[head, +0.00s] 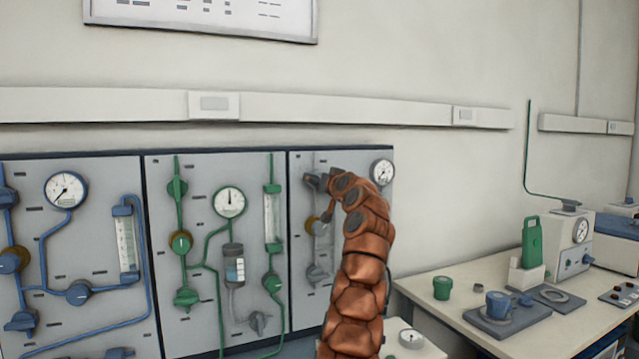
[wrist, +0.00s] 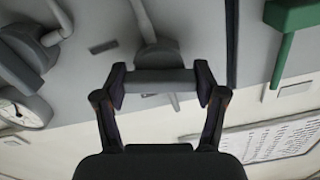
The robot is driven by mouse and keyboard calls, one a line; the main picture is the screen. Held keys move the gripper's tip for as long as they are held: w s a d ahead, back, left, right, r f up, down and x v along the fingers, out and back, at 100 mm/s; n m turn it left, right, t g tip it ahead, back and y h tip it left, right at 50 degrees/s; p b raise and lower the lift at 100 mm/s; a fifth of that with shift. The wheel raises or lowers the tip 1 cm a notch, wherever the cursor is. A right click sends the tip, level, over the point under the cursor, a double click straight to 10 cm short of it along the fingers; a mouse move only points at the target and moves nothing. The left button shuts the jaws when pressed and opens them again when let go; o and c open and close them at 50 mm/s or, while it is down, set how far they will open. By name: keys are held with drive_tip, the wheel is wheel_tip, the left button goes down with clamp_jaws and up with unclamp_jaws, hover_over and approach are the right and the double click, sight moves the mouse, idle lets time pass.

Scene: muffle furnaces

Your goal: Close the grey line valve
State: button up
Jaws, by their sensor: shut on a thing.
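The grey line runs down the right wall panel (head: 300,240) beside a round gauge (head: 383,172). The grey valve handle (wrist: 158,81) at the upper part of this line is a flat bar between my fingertips in the wrist view. The bar lies crosswise to the grey pipe (wrist: 144,20) behind it. My gripper (head: 318,183) is shut on the handle, with one finger at each end of the bar. In the head view my gripper and brown arm hide most of this valve. A lower grey valve (head: 317,275) shows on the same line.
The middle panel (head: 160,300) has green pipes, valves and a gauge (head: 229,202). The left panel (head: 100,275) has blue pipes and valves. A bench (head: 440,290) with equipment stands at the right. The wall above the panels is free below a white trunking (head: 330,107).

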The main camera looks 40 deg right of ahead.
drive_tip(key=shift+n, duration=1.5)
drive_tip(key=o, duration=1.1)
drive_tip(key=shift+o, duration=0.2)
drive_tip(key=v, duration=1.2)
